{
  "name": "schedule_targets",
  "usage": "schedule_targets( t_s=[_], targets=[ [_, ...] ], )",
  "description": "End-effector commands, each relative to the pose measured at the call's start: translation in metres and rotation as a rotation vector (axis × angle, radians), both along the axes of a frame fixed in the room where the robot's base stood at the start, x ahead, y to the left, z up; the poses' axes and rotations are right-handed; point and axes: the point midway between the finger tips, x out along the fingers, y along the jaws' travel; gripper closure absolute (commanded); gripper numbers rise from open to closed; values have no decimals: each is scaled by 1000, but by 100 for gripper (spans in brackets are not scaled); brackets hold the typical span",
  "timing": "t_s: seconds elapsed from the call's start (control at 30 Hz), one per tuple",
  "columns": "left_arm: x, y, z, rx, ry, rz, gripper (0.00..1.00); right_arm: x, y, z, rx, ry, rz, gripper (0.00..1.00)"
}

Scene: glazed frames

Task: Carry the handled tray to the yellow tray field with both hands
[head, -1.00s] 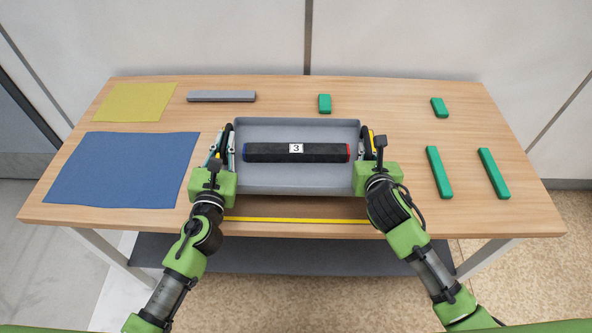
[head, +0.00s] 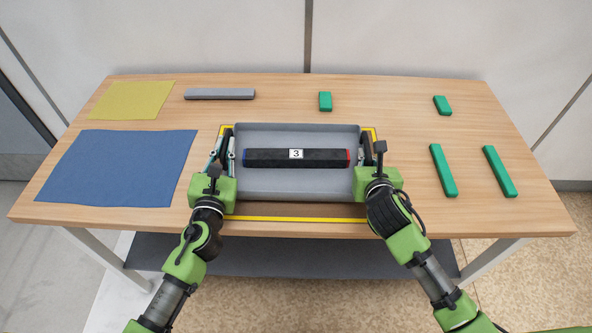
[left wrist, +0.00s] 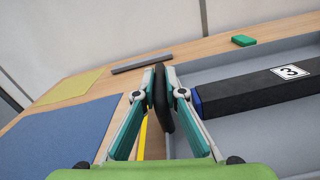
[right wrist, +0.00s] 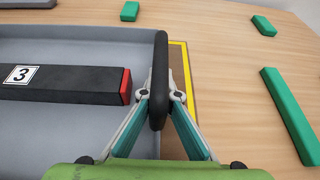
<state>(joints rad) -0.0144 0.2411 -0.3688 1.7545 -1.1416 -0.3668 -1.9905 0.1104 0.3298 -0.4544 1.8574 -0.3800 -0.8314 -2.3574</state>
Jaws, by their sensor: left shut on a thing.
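The grey handled tray (head: 290,188) is in the middle of the table with a black bar (head: 270,158) lying in it. The bar has a "3" label, a blue left end and a red right end. My left gripper (left wrist: 160,95) is shut on the left black handle (left wrist: 161,108). My right gripper (right wrist: 160,97) is shut on the right black handle (right wrist: 160,60). The yellow-outlined field (head: 295,219) surrounds the tray; its front line and back corners show. The tray looks level; whether its base touches the table is hidden.
A yellow mat (head: 132,101) and a blue mat (head: 118,168) lie at the left. A grey bar (head: 220,94) lies at the back. The table's front edge is close to the field's front line.

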Motion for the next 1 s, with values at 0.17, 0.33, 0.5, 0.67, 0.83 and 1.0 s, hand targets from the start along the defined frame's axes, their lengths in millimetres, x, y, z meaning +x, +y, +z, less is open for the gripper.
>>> schedule_targets(
  t_s=[0.17, 0.33, 0.5, 0.67, 0.83, 1.0],
  targets=[
    [1, 2, -10, 2, -3, 4, 100, 1, -2, -10, -3, -3, -3, 100],
    [0, 2, -14, 2, 0, 4, 77, 0, -2, -14, -3, 0, -4, 85],
    [0, 1, -14, 1, 1, 2, 73, 0, -1, -14, -2, 0, -2, 79],
    [0, 1, -14, 0, 0, 1, 73, 0, -1, -14, 0, 0, -1, 79],
    [-10, 1, -15, 2, 2, 0, 73, 0, 0, -14, 0, 0, -1, 79],
    [-39, 2, -16, 1, 3, 0, 73, 0, 0, -14, 0, 0, 0, 79]
  ],
)
